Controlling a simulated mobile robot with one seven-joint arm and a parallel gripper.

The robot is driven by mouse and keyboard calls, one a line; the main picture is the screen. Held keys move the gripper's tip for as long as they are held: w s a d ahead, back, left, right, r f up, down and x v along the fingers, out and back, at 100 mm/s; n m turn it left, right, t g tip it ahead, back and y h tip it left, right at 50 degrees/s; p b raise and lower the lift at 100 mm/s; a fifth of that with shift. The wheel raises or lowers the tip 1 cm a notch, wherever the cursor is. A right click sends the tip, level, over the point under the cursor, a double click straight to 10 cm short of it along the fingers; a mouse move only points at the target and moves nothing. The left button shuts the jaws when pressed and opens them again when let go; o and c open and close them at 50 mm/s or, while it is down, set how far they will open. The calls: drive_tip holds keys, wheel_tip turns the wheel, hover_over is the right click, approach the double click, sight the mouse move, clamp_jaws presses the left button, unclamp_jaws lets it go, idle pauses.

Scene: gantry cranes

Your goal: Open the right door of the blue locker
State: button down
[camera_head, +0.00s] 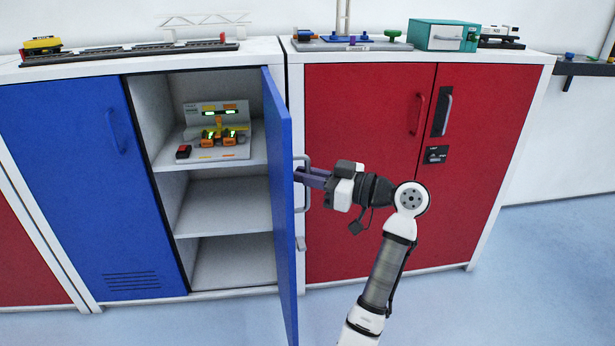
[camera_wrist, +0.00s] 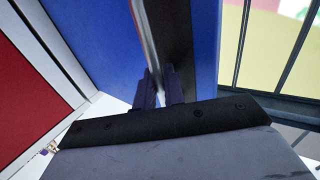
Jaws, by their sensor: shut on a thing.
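The blue locker stands at the left in the head view. Its right door (camera_head: 279,200) is swung out, nearly edge-on to the camera, and the compartment behind it is open to view. Its left door (camera_head: 90,190) is shut. My gripper (camera_head: 302,175) is at the outer face of the right door, shut on its handle (camera_head: 303,205). In the wrist view the fingers (camera_wrist: 160,90) close around the metal handle bar (camera_wrist: 146,45), with the blue door (camera_wrist: 90,40) behind it.
Inside the locker, shelves (camera_head: 225,205) show, and a panel with orange parts (camera_head: 222,130) stands on the upper one. A red locker (camera_head: 360,150) with shut doors stands at the right. Models and a teal box (camera_head: 440,35) lie on top. Blue floor (camera_head: 200,325) is clear in front.

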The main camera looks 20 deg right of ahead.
drive_tip(key=shift+f, duration=0.1)
drive_tip(key=c, duration=1.8)
unclamp_jaws()
drive_tip(key=shift+s, duration=0.1)
drive_tip(key=shift+c, duration=0.2)
drive_tip(key=shift+d, duration=0.15)
drive_tip(key=v, duration=1.3)
drive_tip(key=shift+s+d+b, duration=0.25)
drive_tip(key=shift+b, duration=0.1)
